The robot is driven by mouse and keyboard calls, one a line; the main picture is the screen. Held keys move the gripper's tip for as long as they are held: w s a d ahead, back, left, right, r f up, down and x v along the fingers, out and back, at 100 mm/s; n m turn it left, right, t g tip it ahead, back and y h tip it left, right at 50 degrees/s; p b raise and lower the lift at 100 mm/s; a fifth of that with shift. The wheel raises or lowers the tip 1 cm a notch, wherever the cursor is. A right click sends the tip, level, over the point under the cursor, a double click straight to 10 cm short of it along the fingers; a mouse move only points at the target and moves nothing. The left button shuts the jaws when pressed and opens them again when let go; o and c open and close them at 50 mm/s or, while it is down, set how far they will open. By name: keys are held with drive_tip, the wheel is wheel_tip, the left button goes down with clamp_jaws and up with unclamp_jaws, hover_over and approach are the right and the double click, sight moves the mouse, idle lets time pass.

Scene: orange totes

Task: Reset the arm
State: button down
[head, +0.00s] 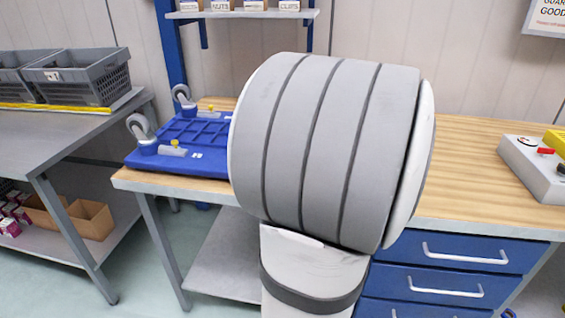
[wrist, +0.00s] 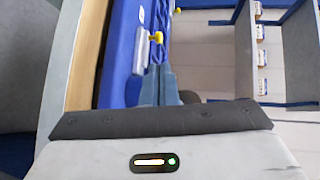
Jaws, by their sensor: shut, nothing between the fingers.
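My gripper (wrist: 160,72) shows in the wrist view with its two blue-grey fingers together and nothing between them. In the head view my own arm fills the middle and hides the gripper. In the wrist view the fingers appear close to a blue wheeled platform (wrist: 122,50) with a yellow knob; I cannot tell whether they touch it. The same blue platform (head: 205,142) lies upside down on the wooden workbench (head: 470,150) in the head view, casters up, its right part hidden behind my arm.
A grey metal table (head: 60,135) at left carries grey crates (head: 85,75); cardboard boxes (head: 90,218) sit on its lower shelf. A shelf with labelled bins (head: 240,14) stands behind the bench. A control box (head: 535,165) is at right, above blue drawers (head: 460,250).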

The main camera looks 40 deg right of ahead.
drive_tip(key=shift+s+a+r, duration=0.1)
drive_tip(key=shift+s, duration=0.55)
drive_tip(key=w+a+n+g+y+p, duration=0.2)
drive_tip(key=a+n+g+y, duration=0.15)
drive_tip(key=a, duration=0.65)
drive_tip(key=w+a+n+g+y+p, duration=0.15)
drive_tip(key=a+n+y, duration=0.25)
drive_tip(key=a, duration=0.5)
drive_tip(key=s+a+r+n+g+h+p, duration=0.4)
drive_tip(key=s+a+n+g+h+p, duration=0.1)
drive_tip(key=s+a+n, duration=0.4)
drive_tip(key=shift+a+n+g+p, duration=0.9)
drive_tip(key=shift+a+n+g, duration=0.1)
drive_tip(key=shift+n+g, duration=0.5)
